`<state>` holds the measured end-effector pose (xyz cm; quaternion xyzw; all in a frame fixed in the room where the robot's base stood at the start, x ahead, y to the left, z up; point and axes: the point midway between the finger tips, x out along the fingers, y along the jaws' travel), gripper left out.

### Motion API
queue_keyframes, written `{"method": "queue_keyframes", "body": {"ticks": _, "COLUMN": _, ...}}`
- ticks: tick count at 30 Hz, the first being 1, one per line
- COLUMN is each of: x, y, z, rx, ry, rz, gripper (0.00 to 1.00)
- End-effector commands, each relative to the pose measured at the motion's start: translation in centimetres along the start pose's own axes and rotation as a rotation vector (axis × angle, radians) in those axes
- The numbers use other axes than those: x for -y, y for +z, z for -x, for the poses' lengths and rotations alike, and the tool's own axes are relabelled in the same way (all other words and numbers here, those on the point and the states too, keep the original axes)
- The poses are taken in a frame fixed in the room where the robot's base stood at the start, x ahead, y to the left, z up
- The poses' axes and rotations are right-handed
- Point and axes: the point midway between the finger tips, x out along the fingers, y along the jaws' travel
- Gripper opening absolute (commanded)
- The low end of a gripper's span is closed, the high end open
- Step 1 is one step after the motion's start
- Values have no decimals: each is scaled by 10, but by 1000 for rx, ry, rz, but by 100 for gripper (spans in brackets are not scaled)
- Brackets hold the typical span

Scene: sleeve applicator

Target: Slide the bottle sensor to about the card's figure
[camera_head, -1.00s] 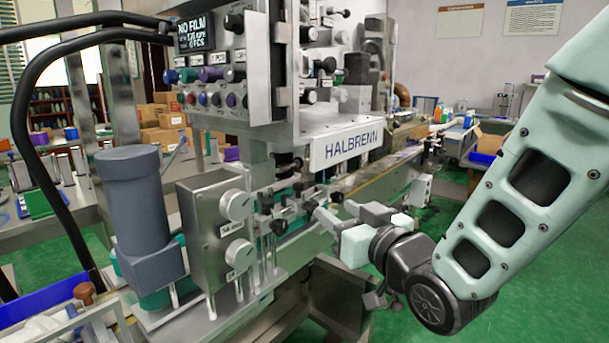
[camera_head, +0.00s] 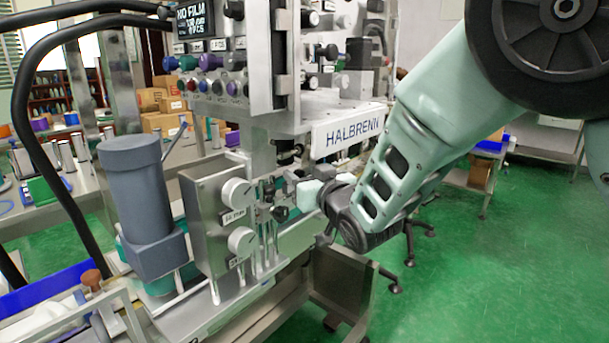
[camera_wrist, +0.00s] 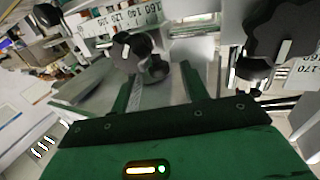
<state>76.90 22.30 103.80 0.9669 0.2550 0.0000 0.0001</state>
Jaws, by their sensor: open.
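My gripper (camera_wrist: 157,82) is open in the wrist view, its two fingers apart and nothing held between them. A black knob (camera_wrist: 130,52) with a white mark is just beyond the fingertips, beside a white scale (camera_wrist: 130,17) reading about 120 to 160. I cannot tell whether this knob belongs to the bottle sensor, or whether they touch. A larger black knob (camera_wrist: 281,40) is at the upper right, by another scale (camera_wrist: 303,68) reading about 160 to 170. In the head view my arm reaches the small black fittings (camera_head: 279,207) under the HALBRENN sign. I cannot identify the card.
A steel box (camera_head: 213,225) with two round dials stands left of the fittings. A grey cylindrical motor (camera_head: 138,195) is further left. The control panel (camera_head: 225,60) hangs above. Green floor (camera_head: 470,270) is open at the right.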

Motion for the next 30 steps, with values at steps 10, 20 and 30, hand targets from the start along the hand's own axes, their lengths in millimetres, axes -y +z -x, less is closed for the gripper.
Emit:
{"method": "queue_keyframes", "body": {"ticks": 10, "x": 0, "y": 0, "z": 0, "rx": 0, "ry": 0, "rz": 0, "gripper": 0}}
{"method": "queue_keyframes", "body": {"ticks": 20, "x": 34, "y": 1, "z": 14, "rx": -1, "ry": -6, "rz": -3, "gripper": 0}}
{"method": "queue_keyframes", "body": {"ticks": 30, "x": 33, "y": -1, "z": 14, "rx": -1, "ry": 0, "rz": 0, "gripper": 40}}
